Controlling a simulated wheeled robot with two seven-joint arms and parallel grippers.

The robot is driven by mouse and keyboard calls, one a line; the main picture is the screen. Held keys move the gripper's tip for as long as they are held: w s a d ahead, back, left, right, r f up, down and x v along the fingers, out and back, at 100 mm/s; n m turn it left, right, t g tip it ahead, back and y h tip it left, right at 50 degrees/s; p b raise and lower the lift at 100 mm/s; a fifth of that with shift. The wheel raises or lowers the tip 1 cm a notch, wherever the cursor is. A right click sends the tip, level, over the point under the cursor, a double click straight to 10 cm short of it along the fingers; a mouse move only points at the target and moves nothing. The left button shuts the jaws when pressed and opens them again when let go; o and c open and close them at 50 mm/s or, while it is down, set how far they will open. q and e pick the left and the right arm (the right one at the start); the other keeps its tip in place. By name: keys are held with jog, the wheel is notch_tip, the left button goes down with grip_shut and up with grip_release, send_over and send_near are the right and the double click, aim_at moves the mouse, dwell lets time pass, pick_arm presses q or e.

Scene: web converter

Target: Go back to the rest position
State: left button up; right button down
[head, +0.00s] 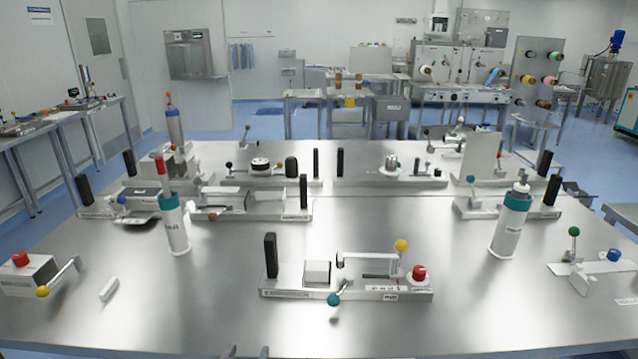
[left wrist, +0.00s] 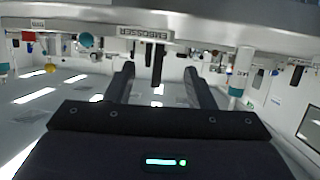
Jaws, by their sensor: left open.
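My left gripper (head: 247,352) shows only as two dark fingertips at the bottom edge of the head view, in front of the table's near edge. In the left wrist view my left gripper (left wrist: 161,80) has its two dark fingers wide apart, with nothing held between them. That view is upside down, with the steel table (left wrist: 210,14) along its top. The black post (left wrist: 157,62) of the front fixture appears between the fingers, but farther off. My right gripper is not in view.
The front fixture (head: 345,292), with yellow, teal and red knobs, stands near the table's (head: 375,235) front middle. A teal-capped bottle (head: 174,225) stands left and another (head: 510,225) right. A white block (head: 109,289) lies front left. More fixtures line the back.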

pick_arm(q)
jog(key=s+a+f+m+g+y, duration=0.1)
jog(key=s+a+f+g, duration=0.3)
jog(key=s, duration=0.5)
jog(key=s+a+f+g, duration=0.1)
jog(key=s+a+g, duration=0.1)
jog(key=s+g, duration=0.6)
notch_tip(320, 180, down, 29)
jog(key=s, duration=0.2)
jog(key=s+a+f, duration=0.1)
jog(key=s+f, duration=0.8)
jog(key=s, duration=0.1)
jog(key=s+a+f+g, duration=0.1)
jog(key=s+a+f, duration=0.1)
jog(key=s+f, duration=0.8)
jog(key=shift+s+a+f+m, duration=0.2)
jog(key=shift+a+f+m, duration=0.1)
jog(key=shift+m, duration=0.1)
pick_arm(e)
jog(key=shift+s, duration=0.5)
